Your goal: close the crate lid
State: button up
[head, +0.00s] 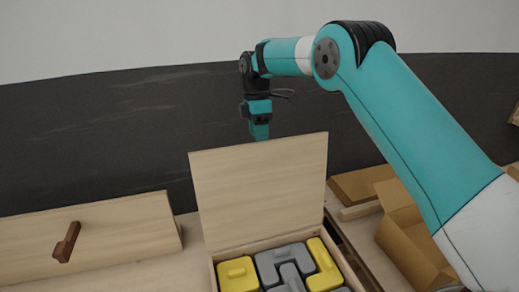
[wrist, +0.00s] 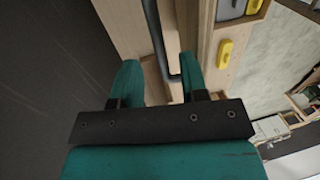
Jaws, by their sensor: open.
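The crate's lid (head: 258,190) is a pale wooden panel standing open, nearly upright, at the back of the crate (head: 268,246). Yellow and grey shaped pieces (head: 285,264) lie inside the crate; the crate's front is cut off by the picture's lower edge. My gripper (head: 260,132) is just above and behind the lid's top edge in the head view, its fingertips partly hidden by the lid. In the wrist view my gripper (wrist: 160,75) shows two teal fingers spread apart with nothing clearly held. A dark grey bar passes between them there; I cannot tell what it belongs to.
A wooden panel with a brown handle (head: 67,242) is at the left. Open cardboard boxes (head: 405,232) stand at the right, near my arm. A dark wall band (head: 100,140) runs behind. A yellow piece (wrist: 224,53) shows on wood in the wrist view.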

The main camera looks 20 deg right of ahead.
jog(key=shift+s+f+b, duration=0.15)
jog(key=shift+f+b, duration=0.45)
jog(key=shift+f, duration=0.25)
jog(key=shift+s+f+b, duration=0.15)
jog(key=shift+f+b, duration=0.4)
jog(key=shift+f, duration=0.25)
grip_shut()
